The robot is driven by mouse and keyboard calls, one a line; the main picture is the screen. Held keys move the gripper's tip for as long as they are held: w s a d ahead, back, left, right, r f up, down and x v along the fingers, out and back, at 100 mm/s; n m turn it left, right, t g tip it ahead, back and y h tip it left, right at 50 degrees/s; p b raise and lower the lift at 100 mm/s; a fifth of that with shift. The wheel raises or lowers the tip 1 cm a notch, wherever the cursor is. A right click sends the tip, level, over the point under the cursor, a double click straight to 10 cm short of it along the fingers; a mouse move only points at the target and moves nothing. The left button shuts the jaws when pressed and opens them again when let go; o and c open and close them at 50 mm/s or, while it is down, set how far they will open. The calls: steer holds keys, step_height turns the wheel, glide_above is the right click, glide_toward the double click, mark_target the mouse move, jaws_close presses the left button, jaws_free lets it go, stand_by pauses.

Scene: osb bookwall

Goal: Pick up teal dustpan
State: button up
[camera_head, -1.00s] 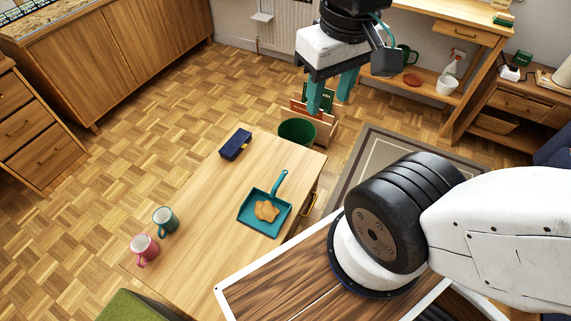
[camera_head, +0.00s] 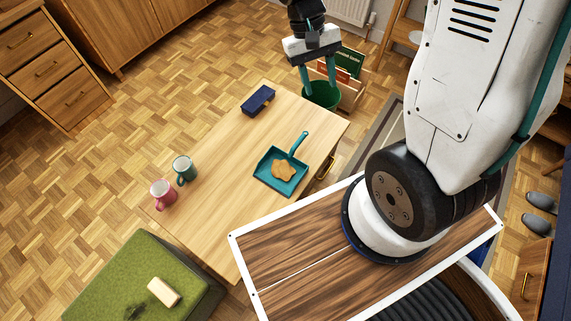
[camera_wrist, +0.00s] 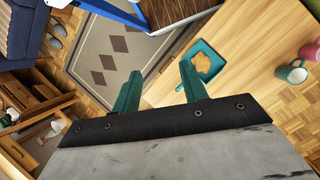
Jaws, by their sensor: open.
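The teal dustpan (camera_head: 268,181) lies on the wooden table (camera_head: 225,205), near its right edge, with its handle pointing up and right. A brown, irregular flat piece (camera_head: 283,170) lies in its pan. In the wrist view the dustpan (camera_wrist: 218,69) shows just right of the fingers, and its handle is partly hidden behind the right finger. My gripper (camera_head: 320,90) has two teal fingers, spread apart and empty. In the head view it hangs beyond the table's far right corner, in front of a green bin. The fingers also show in the wrist view (camera_wrist: 160,85).
A dark blue block (camera_head: 258,99), a teal mug (camera_head: 184,170) and a pink mug (camera_head: 163,192) stand on the table. The green bin (camera_head: 322,97) and a crate of books (camera_head: 350,92) stand on the floor behind it. A green ottoman (camera_head: 130,275) is at the lower left.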

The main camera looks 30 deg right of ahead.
steer(key=w+d+f+m, duration=0.1)
steer(key=w+f, duration=0.1)
steer(key=f, duration=0.5)
steer(key=w+f+m, duration=0.1)
steer(key=w+f, duration=0.1)
steer(key=f, duration=0.6)
steer(key=m+t, duration=0.3)
steer(key=m, duration=0.5)
glide_above(295, 145)
steer(key=w, duration=0.2)
step_height(295, 145, down, 21)
steer(key=f, duration=0.2)
steer(key=s+f, duration=0.1)
steer(key=f, duration=0.2)
steer(key=s+f, duration=0.1)
steer(key=f, duration=0.1)
steer(key=shift+s+f, duration=0.1)
steer(key=shift+f, duration=0.2)
jaws_close()
